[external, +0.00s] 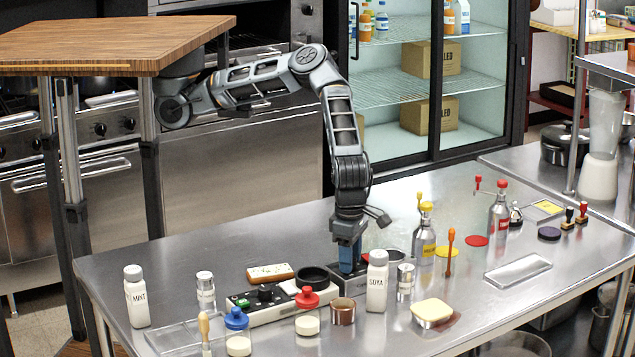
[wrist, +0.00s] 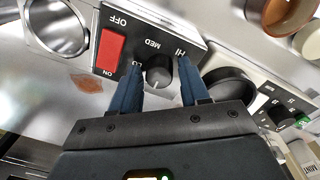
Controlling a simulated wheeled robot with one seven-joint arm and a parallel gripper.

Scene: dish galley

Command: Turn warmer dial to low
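The warmer has a dark front panel (wrist: 125,22) marked OFF, ON, LO, MED and HI, with a red rocker switch (wrist: 110,50) beside its round dark dial (wrist: 158,70). A pale line shows on the dial's lower side in the wrist view; its exact setting is hard to read. My gripper (wrist: 160,68) is open, with one blue finger on each side of the dial and small gaps visible. In the external view my gripper (external: 349,262) points straight down over the warmer (external: 345,281), hiding the dial.
The white SOYA bottle (external: 377,284) stands close to the right of my gripper. A second appliance (external: 265,308) with a black ring and green button lies to the left. A brown cup (external: 342,311) and red-lidded jar (external: 307,310) stand in front. The table's right front is clearer.

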